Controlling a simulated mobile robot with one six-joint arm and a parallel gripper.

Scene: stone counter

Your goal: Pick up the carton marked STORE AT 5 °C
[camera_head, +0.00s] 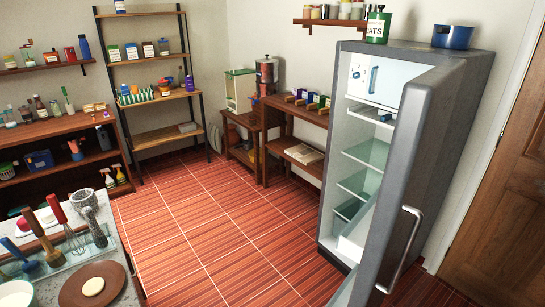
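I cannot make out a carton marked STORE AT 5 °C; the small labels in view are too small to read. Several small label-bearing boxes (131,51) stand on the tall open shelf at the back left. Several more small boxes (313,101) stand on the wooden table left of the fridge. The grey fridge (460,90) stands open at the right, and its glass shelves (365,152) look bare where they show. The fridge door (425,150) hides part of the inside. My gripper is not in view.
The open door juts into the room. The tiled floor (200,225) between is clear. A wooden door (510,210) is at the right.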

